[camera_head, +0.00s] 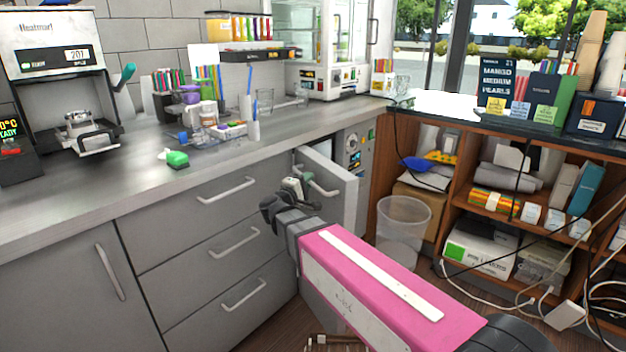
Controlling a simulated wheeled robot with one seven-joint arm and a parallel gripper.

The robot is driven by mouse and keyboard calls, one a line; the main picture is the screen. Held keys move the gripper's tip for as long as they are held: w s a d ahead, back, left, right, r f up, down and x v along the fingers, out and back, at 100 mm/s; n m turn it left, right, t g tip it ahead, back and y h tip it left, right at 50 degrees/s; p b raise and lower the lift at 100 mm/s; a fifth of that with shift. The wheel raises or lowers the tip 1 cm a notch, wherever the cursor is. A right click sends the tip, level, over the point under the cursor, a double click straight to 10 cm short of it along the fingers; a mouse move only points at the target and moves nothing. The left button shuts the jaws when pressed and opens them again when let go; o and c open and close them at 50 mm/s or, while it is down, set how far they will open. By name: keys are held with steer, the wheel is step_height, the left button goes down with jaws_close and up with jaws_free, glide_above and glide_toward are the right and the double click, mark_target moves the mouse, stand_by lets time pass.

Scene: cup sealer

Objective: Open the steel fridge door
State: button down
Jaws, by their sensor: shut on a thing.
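The steel fridge door (338,205) stands partly open below the counter, swung out from the cabinet front. Its bar handle (322,188) is on the face toward me. My gripper (292,186) is at the left end of this handle and is shut on it. The fingertips are small and partly hidden by the gripper's own body, so the exact grip does not show.
Grey drawers (233,242) with bar handles lie left of the door. A clear bin (402,228) stands on the floor just right of it. A wooden shelf unit (462,170) fills the right. Cables lie on the floor there. The counter (60,195) runs above.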

steer(key=shift+s+a+m+g+h, duration=0.2)
steer(key=shift+a+m+g+h, duration=0.35)
steer(key=shift+a+h, duration=0.3)
steer(key=shift+d, duration=0.1)
steer(key=c, duration=1.1)
jaws_free()
steer(key=shift+c, duration=0.2)
steer(key=v, duration=1)
steer(key=shift+s+a, duration=0.25)
steer(key=shift+s, duration=0.05)
steer(key=shift+f, duration=0.1)
